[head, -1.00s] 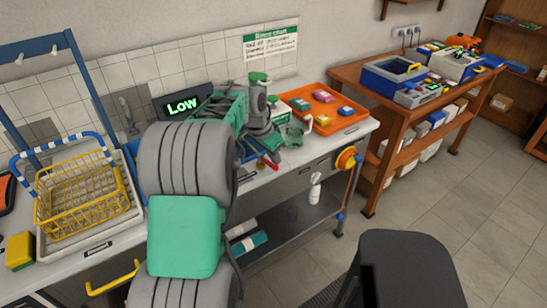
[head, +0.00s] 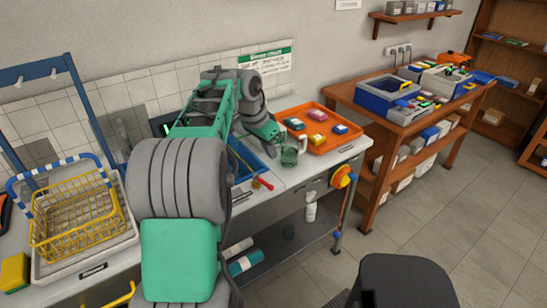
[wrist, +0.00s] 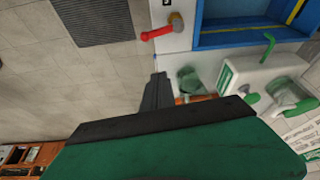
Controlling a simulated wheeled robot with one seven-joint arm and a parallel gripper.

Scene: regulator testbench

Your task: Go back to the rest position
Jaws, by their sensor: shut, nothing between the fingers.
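My gripper (head: 279,138) hangs over the counter in the head view, at the end of my bent arm, just above and left of a green see-through cup (head: 289,158). In the wrist view the dark fingers (wrist: 158,88) are together with nothing between them.
An orange tray (head: 325,146) with small coloured blocks stands right of the cup. A blue basin (head: 243,158) and a red-handled tap (head: 262,184) are left of it. A yellow basket (head: 75,225) is at left. A wooden bench (head: 385,125) stands at right.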

